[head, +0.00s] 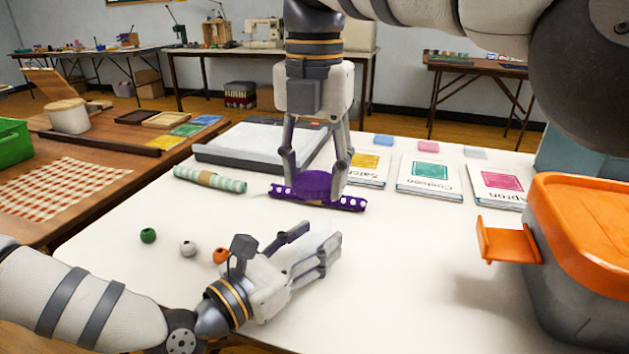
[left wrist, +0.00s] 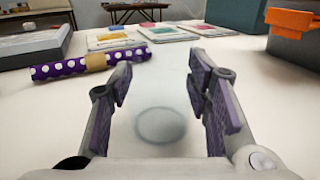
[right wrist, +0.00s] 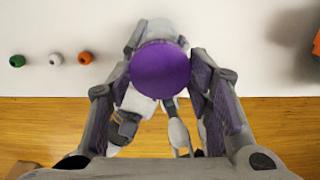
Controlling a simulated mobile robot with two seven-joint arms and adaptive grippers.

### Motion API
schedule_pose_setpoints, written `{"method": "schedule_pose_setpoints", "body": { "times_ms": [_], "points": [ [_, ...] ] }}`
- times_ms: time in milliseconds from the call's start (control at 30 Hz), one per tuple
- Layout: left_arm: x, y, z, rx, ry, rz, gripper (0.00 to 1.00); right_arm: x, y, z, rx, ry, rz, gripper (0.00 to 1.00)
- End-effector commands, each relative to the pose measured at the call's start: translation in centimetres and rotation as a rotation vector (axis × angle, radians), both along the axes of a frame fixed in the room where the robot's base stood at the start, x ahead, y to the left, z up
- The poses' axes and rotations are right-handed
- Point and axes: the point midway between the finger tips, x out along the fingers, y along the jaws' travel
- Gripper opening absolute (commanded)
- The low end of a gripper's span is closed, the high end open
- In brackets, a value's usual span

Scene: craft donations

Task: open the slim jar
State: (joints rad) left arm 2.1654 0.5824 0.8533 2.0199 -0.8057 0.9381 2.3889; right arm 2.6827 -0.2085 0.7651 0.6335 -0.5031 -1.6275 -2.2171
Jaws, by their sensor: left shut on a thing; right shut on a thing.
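The slim jar is clear and faint. In the left wrist view its see-through body (left wrist: 160,125) stands between the fingers of my left gripper (left wrist: 163,88), with an oval outline low down. In the head view my left gripper (head: 316,243) is shut around it, low over the white table. The jar's purple round lid (head: 313,184) is between the fingers of my right gripper (head: 314,192), which comes down from above and is shut on it. The lid (right wrist: 160,70) shows from above in the right wrist view, over my left gripper. Whether lid and jar touch cannot be told.
A purple dotted roll (head: 347,203) lies behind the lid, and a green striped roll (head: 228,184) lies to its left. Several beads (head: 188,249) lie at left. Booklets (head: 429,178) lie at the back right. A grey bin with an orange lid (head: 590,225) stands at right.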

Motion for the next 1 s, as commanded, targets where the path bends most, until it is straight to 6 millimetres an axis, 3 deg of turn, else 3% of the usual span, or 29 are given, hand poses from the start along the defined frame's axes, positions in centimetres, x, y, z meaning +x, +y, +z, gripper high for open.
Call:
{"method": "schedule_pose_setpoints", "body": {
  "times_ms": [67,100,200,567,1000],
  "points": [
    [0.0,0.0,-0.1,0.001,0.001,0.000,0.00,0.0,0.0,0.0,0.000,0.000,0.000,0.13],
    [0.0,0.0,-0.1,0.001,0.001,0.000,0.49,0.0,0.0,0.0,0.000,0.000,0.000,0.13],
    [0.0,0.0,-0.1,0.001,0.001,0.000,0.68,0.0,0.0,0.0,0.000,0.000,0.000,0.13],
    [-0.6,0.6,-0.1,0.000,0.001,0.001,0.68,0.0,0.0,0.0,0.000,0.000,0.000,0.13],
    [-8.1,7.5,0.0,0.000,0.001,0.003,0.68,0.0,0.0,0.0,0.000,0.001,0.000,0.13]
  ]
}}
